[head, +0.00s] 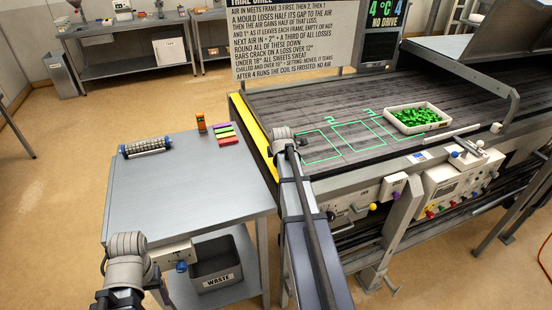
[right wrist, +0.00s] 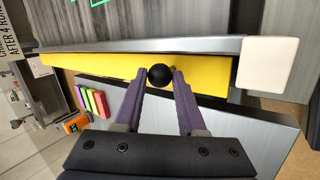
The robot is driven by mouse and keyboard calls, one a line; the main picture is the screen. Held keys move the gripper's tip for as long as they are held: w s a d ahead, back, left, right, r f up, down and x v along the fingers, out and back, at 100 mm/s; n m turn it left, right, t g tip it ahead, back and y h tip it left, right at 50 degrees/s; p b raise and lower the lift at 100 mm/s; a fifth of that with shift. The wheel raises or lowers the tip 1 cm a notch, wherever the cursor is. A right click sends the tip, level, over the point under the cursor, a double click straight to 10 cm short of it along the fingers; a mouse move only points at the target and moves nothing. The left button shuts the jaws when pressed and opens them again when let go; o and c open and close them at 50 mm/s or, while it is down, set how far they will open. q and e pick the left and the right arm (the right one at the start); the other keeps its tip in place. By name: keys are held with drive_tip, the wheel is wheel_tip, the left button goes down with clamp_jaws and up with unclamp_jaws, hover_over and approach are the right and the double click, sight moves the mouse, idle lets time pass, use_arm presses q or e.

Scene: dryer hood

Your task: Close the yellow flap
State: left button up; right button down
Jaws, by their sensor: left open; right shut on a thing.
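The yellow flap (head: 252,130) runs as a long strip along the left end of the dark belt. In the right wrist view the flap (right wrist: 105,72) lies beside a grey metal rail, with a round black knob (right wrist: 160,76) in front of it. My right gripper (right wrist: 161,83) has its purple fingers around the knob, one on each side, and is shut on it. In the head view the right arm hides the near end of the flap. My left gripper (head: 126,270) is low at the left, in front of the grey table, empty and away from the flap; its fingers show poorly.
The grey table (head: 180,190) beside the flap holds a roller (head: 146,147), coloured bars (head: 226,134) and an orange item (head: 201,123). A waste bin (head: 216,270) stands below. A white tray of green pieces (head: 418,117) sits on the belt. The table's middle is clear.

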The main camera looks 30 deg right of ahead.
drive_tip(key=shift+s, duration=0.1)
idle(0.3)
drive_tip(key=c, duration=0.5)
unclamp_jaws()
drive_tip(key=shift+d, duration=0.1)
drive_tip(key=p+v, duration=0.6)
drive_tip(key=v, duration=0.1)
drive_tip(key=shift+s+r+p, duration=0.2)
drive_tip(key=shift+r+p, duration=0.1)
